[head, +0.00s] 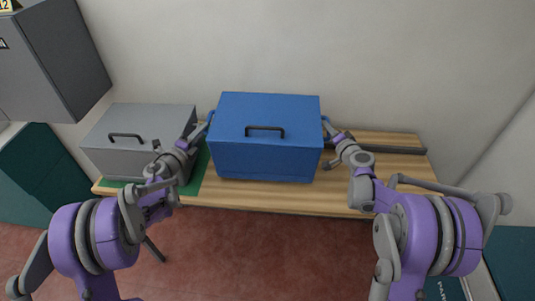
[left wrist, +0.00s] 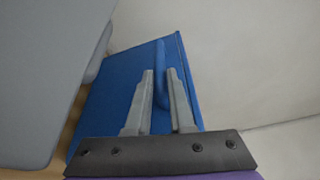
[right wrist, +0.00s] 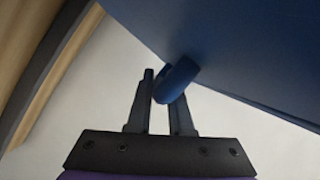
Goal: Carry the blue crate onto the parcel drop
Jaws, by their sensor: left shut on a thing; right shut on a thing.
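The blue crate (head: 265,155) is a lidded box with a black front handle, upright at the middle of the wooden counter. I cannot tell whether it touches the counter. My left gripper (head: 208,124) is shut on its left side handle, which shows between the fingers in the left wrist view (left wrist: 161,72). My right gripper (head: 328,132) is shut on its right side handle, seen in the right wrist view (right wrist: 178,80). Lettering starting "PAR" marks a dark teal surface (head: 447,288) at the lower right, mostly cut off; I cannot tell whether it is the parcel drop.
A grey lidded crate (head: 125,160) stands close left of the blue crate, on a green mat (head: 193,187). A grey cabinet (head: 60,60) hangs upper left.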

